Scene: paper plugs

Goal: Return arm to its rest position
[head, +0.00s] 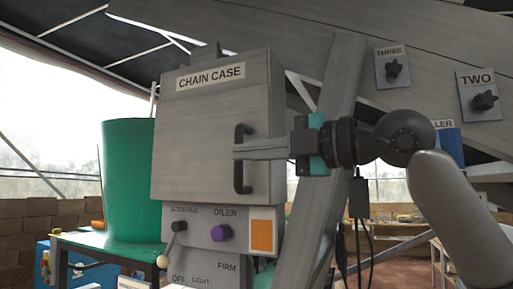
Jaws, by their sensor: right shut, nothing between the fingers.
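My right arm (455,205) comes in from the lower right and reaches left. My right gripper (238,151) is shut with nothing between its fingers. Its fingertips cross in front of the black handle (242,183) of the grey box labelled CHAIN CASE (205,125). I cannot tell whether the fingers touch the handle. The gripper hides the handle's middle. The front of the box looks closed. My left gripper is not in view.
Below the box is a grey panel (200,240) with a purple knob (221,233), an orange square (262,236) and a lever (170,246). A slanted grey beam (338,100) stands behind the gripper. Knobs labelled THREE (392,69) and TWO (483,101) are at upper right. A green bin (128,180) stands left.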

